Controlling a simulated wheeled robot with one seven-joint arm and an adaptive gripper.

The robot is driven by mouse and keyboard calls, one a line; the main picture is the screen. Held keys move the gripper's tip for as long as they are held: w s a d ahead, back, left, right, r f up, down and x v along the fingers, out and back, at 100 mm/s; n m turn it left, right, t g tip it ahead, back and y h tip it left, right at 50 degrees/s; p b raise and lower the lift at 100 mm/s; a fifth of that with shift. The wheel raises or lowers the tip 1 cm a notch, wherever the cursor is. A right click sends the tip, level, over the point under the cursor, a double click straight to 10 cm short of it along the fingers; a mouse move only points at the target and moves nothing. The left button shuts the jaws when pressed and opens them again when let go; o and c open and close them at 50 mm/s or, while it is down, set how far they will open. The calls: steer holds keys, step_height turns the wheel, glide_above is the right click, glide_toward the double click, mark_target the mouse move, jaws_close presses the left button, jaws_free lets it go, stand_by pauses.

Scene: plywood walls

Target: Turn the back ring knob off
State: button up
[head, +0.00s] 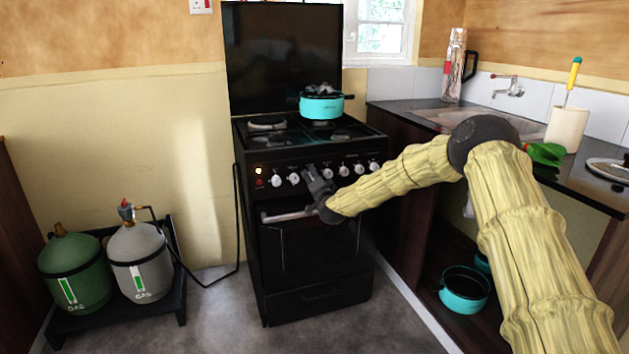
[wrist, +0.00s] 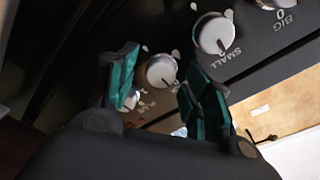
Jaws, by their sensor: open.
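The black stove (head: 310,245) has a row of white knobs on its front panel. Two knobs, such as this left one (head: 293,178), show left of my gripper (head: 309,170), and several show to its right. In the wrist view my gripper (wrist: 162,75) is open, its teal pads on either side of one white knob (wrist: 161,70); I cannot tell whether they touch it. A knob marked SMALL (wrist: 213,32) and one marked BIG (wrist: 275,4) lie to the right. Another knob (wrist: 131,99) is partly hidden by the left finger. I cannot read which knob is the back ring's.
A turquoise pot (head: 322,107) stands on a rear burner, below the raised black lid (head: 283,55). The oven handle (head: 287,216) juts out below the knobs. Gas bottles (head: 140,262) stand at the left; a counter (head: 395,110) is at the right.

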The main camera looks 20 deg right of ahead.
steer(key=s, duration=1.2)
steer(key=shift+a, duration=0.2)
steer(key=shift+f, duration=0.1)
